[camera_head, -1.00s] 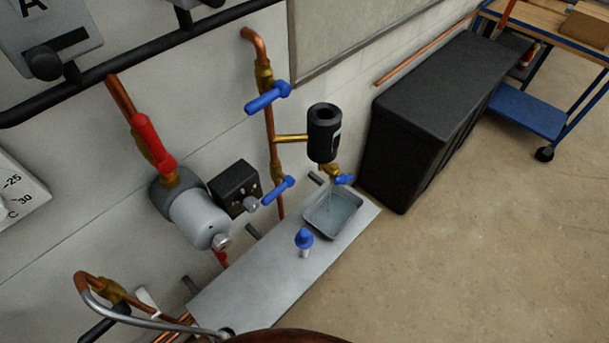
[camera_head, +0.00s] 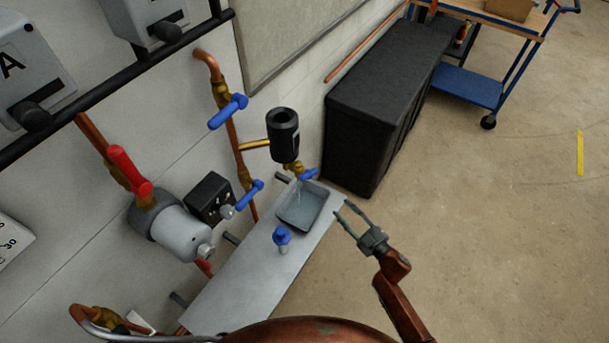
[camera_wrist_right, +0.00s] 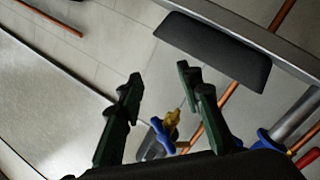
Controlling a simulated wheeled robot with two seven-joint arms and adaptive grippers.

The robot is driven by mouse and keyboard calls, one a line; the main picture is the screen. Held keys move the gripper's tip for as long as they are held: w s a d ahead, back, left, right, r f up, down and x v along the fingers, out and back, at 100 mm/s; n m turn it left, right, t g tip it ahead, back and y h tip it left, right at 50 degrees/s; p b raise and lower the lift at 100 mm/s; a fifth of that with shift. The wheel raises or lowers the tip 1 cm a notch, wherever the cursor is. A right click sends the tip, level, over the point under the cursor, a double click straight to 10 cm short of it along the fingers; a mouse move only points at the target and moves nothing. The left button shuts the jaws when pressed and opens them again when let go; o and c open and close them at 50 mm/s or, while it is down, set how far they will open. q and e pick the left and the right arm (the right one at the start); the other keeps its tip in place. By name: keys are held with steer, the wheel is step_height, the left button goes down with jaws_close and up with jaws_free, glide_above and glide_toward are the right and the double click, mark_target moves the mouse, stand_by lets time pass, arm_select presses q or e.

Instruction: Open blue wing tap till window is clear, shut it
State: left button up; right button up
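The blue wing tap (camera_head: 309,174) sits on a brass fitting below a black cylinder (camera_head: 283,135) on the wall pipework. A small pale patch shows on the cylinder's right side; I cannot tell whether it is the window or whether it is clear. A thin stream seems to fall below the tap into a grey tray (camera_head: 284,219). My right gripper (camera_head: 343,209) is open and empty, right of the tray and apart from the tap. In the right wrist view the blue wing tap (camera_wrist_right: 160,134) shows between the two spread fingers. My left gripper is not in view.
Blue lever handles (camera_head: 228,111) sit on the copper pipe above and left. A blue-capped item (camera_head: 282,238) stands on the grey shelf (camera_head: 238,292). A black box (camera_head: 375,125) stands behind. The floor at right is clear near me; a blue trolley (camera_head: 470,86) stands far back.

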mark_target(308, 178)
steer(key=s+a+r+n+g+y, duration=0.1)
steer(key=a+r+n+y, duration=0.25)
steer(key=r, duration=0.45)
steer(key=a+r+n+g+y, duration=0.25)
steer(key=a+r+n, duration=0.2)
steer(key=r, duration=0.45)
steer(key=shift+m+t+y, duration=0.3)
steer(key=shift+t+y, duration=0.05)
steer(key=shift+y, duration=0.05)
steer(key=x, duration=0.6)
steer(key=shift+a, duration=0.5)
steer(key=shift+w+a+r, duration=0.1)
steer(key=shift+w+a, duration=0.2)
steer(key=shift+a, duration=0.15)
steer(key=shift+c, duration=0.7)
jaws_close()
